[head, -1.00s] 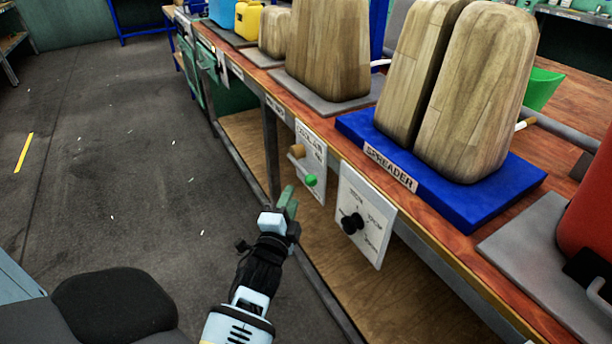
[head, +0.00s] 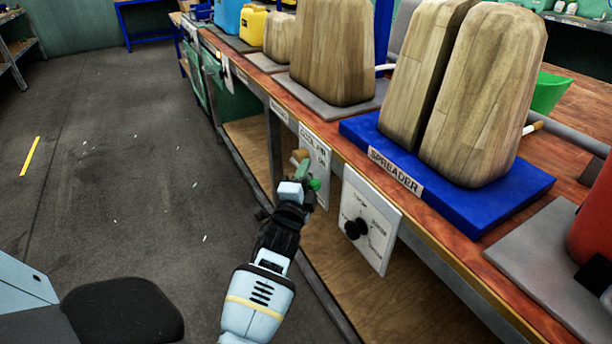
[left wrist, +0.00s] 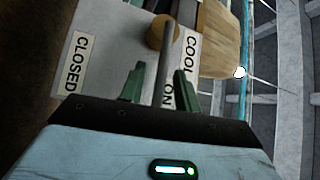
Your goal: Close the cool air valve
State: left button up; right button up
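The cool air valve panel (head: 322,190) is a white plate on the bench front; its lettering is partly covered by my gripper. In the left wrist view the plate (left wrist: 115,55) shows CLOSED at the left and COOL and ON at the right. A grey valve lever (left wrist: 166,75) and a round wooden knob (left wrist: 162,33) stand out there; the knob also shows in the head view (head: 298,155). My left gripper (left wrist: 158,85), with green fingers, is open with the lever between its fingers, nearer the right one. Contact cannot be told. My right gripper is not in view.
A dial panel (head: 368,222) with a black knob is to the right on the bench front. A blue SPREADER base (head: 480,210) with wooden blocks is above. The floor (head: 130,180) at left is clear.

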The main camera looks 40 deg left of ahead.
pick_arm(q)
jog(key=shift+w+a, duration=0.1)
jog(key=shift+w, duration=0.05)
jog(key=shift+c, duration=0.2)
grip_shut()
